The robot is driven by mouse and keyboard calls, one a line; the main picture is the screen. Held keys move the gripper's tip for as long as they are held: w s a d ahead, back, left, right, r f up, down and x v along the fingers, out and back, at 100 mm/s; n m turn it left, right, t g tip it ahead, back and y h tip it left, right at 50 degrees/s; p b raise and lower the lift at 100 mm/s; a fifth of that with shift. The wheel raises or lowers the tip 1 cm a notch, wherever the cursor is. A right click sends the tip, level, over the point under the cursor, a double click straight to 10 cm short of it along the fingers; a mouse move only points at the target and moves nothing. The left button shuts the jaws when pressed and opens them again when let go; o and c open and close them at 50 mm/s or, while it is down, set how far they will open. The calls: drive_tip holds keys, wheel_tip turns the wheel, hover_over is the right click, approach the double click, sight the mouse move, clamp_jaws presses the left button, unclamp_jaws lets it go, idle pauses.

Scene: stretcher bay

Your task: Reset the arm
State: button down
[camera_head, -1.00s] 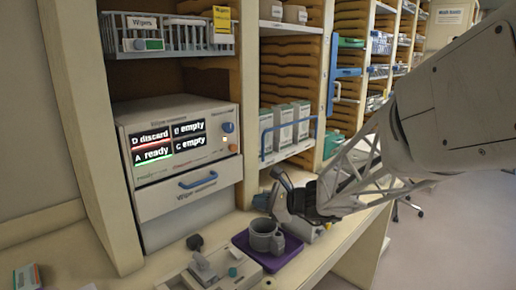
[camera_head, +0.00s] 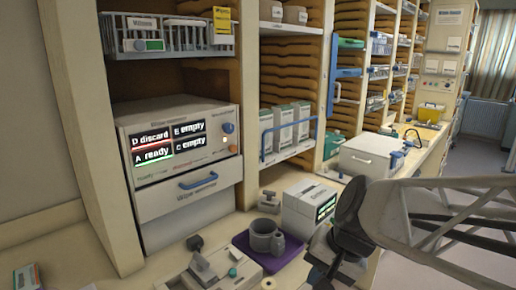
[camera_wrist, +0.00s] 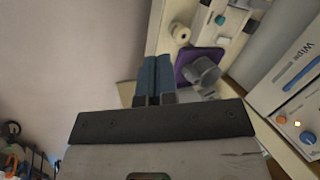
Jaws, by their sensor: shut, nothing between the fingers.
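My gripper shows in the wrist view with its two blue fingers (camera_wrist: 153,66) together and nothing between them. In the head view my arm reaches in from the right, and its dark wrist end is low over the bench's front edge, right of the grey mug (camera_head: 262,236). The fingertips are hard to make out there. The mug sits on a purple tray (camera_head: 284,263), apart from my gripper. In the wrist view the mug (camera_wrist: 205,71) and tray (camera_wrist: 183,58) lie right of the fingers.
The wipes machine (camera_head: 184,190) stands at left, its screen reading D discard, A ready, E and C empty. A small white box with a display (camera_head: 302,205) stands close behind my wrist. A grey fixture (camera_head: 205,268) is left of the tray. Open floor lies beyond the bench edge.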

drive_tip(key=s+d+n+h, duration=0.4)
drive_tip(key=s+d, duration=0.3)
drive_tip(key=shift+t+h, duration=0.3)
drive_tip(key=shift+t, duration=0.1)
drive_tip(key=shift+d, duration=0.1)
idle(0.7)
